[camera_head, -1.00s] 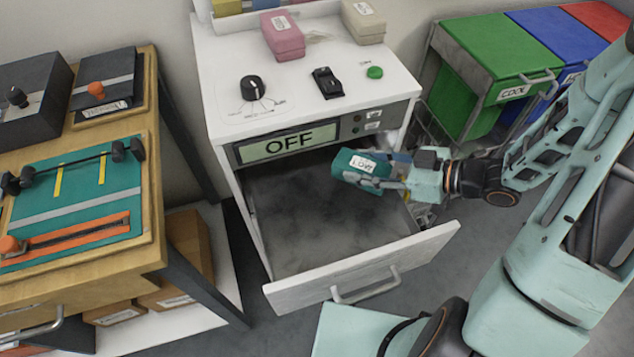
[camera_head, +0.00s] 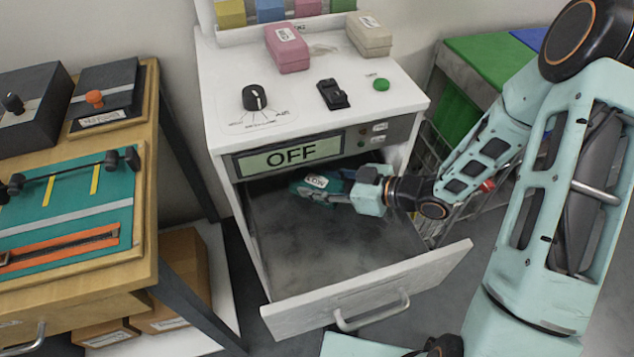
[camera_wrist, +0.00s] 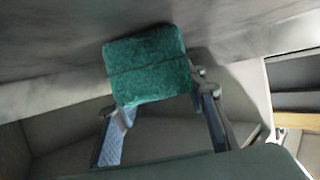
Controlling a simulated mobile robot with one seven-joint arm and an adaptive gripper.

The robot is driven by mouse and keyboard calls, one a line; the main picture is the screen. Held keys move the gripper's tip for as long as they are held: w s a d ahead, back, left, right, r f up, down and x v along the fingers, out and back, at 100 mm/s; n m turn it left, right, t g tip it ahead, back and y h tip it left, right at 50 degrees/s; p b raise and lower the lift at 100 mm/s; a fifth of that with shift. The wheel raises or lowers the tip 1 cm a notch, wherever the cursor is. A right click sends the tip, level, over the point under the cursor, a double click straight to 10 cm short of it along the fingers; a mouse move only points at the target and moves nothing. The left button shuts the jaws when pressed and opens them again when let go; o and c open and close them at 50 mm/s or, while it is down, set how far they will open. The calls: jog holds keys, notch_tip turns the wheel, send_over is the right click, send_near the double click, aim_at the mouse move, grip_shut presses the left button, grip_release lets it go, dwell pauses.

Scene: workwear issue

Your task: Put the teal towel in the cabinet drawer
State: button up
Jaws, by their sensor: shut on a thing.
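In the wrist view the towel (camera_wrist: 147,66) sits between the two fingertips (camera_wrist: 160,95), beside a grey drawer surface. I cannot tell whether the towel touches the drawer floor. The drawer is pulled out, and its visible floor is otherwise empty.
The white cabinet top (camera_head: 215,75) holds a pink bundle (camera_head: 287,48), a beige bundle (camera_head: 369,35), a black knob (camera_head: 254,97), a switch and a green button. A wooden bench (camera_head: 150,190) stands left. A green bin (camera_head: 480,50) stands behind my arm at right.

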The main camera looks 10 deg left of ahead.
jog(key=o, duration=0.8)
jog(key=shift+f, duration=0.15)
jog(key=o, duration=0.4)
jog(key=shift+o, duration=0.2)
jog(key=shift+r, duration=0.3)
jog(key=p+v, duration=0.2)
jog(key=v, duration=0.8)
jog(key=shift+d+p, duration=0.35)
jog(key=shift+p, duration=0.05)
jog(key=shift+s+d+r, duration=0.2)
jog(key=shift+d+r, duration=0.05)
jog(key=shift+d, duration=0.35)
